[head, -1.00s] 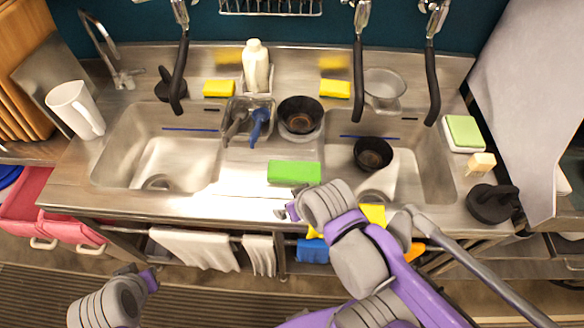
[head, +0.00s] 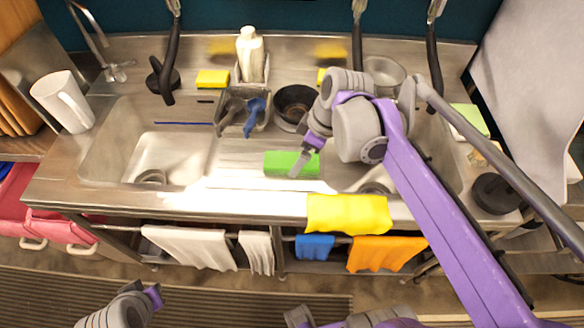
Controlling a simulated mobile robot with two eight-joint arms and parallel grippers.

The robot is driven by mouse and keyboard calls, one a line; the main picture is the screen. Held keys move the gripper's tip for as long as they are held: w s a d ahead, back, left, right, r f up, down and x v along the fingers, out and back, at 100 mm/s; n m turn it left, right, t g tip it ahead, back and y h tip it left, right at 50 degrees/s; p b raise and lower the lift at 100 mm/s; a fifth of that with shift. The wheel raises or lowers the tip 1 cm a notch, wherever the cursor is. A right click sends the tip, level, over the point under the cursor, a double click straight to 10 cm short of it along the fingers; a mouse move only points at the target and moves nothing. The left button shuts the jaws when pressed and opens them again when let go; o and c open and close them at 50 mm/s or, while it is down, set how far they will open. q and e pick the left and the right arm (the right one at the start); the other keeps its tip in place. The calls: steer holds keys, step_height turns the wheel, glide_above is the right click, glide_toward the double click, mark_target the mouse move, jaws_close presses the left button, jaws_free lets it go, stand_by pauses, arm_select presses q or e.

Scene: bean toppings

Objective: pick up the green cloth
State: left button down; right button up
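The green cloth (head: 279,164) lies flat on the steel strip between the two sinks in the head view. My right gripper (head: 301,165) is over its right part, and its tip covers some of the green. I cannot tell whether the gripper touches the cloth or whether its fingers are open. My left gripper (head: 153,296) is low at the bottom left, in front of the counter and far from the cloth. Its finger opening is not clear.
Yellow (head: 348,214), blue (head: 315,247) and orange (head: 387,253) cloths hang at the counter front. A steel caddy with brushes (head: 256,117) and a black bowl (head: 295,103) stand behind the green cloth. The left sink (head: 150,140) is empty. My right arm covers much of the right sink.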

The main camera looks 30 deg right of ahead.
steer(key=w+d+n, duration=0.1)
steer(key=w+d+n+y, duration=0.1)
steer(key=d, duration=0.1)
steer(key=w+d+n+b, duration=0.1)
steer(key=shift+w+d+r+n+y, duration=0.15)
steer(key=shift+w+r+n+y, duration=0.1)
steer(key=shift+r+n+y, duration=0.05)
glide_above(293, 159)
steer(key=s+d, duration=0.1)
steer(key=d, duration=0.1)
steer(key=f, duration=0.4)
steer(key=shift+s+a+f, duration=0.1)
steer(key=shift+s, duration=0.1)
steer(key=x, duration=0.5)
steer(key=shift+f+b, duration=0.35)
steer(key=shift+f, duration=0.1)
steer(key=c, duration=1.2)
step_height(293, 159, up, 10)
steer(key=shift+r+p, duration=0.1)
steer(key=shift+p, duration=0.3)
steer(key=shift+c, duration=0.2)
steer(key=o, duration=1)
steer(key=c, duration=0.7)
arm_select(q)
steer(key=shift+s+f, duration=0.25)
steer(key=shift+f, duration=0.7)
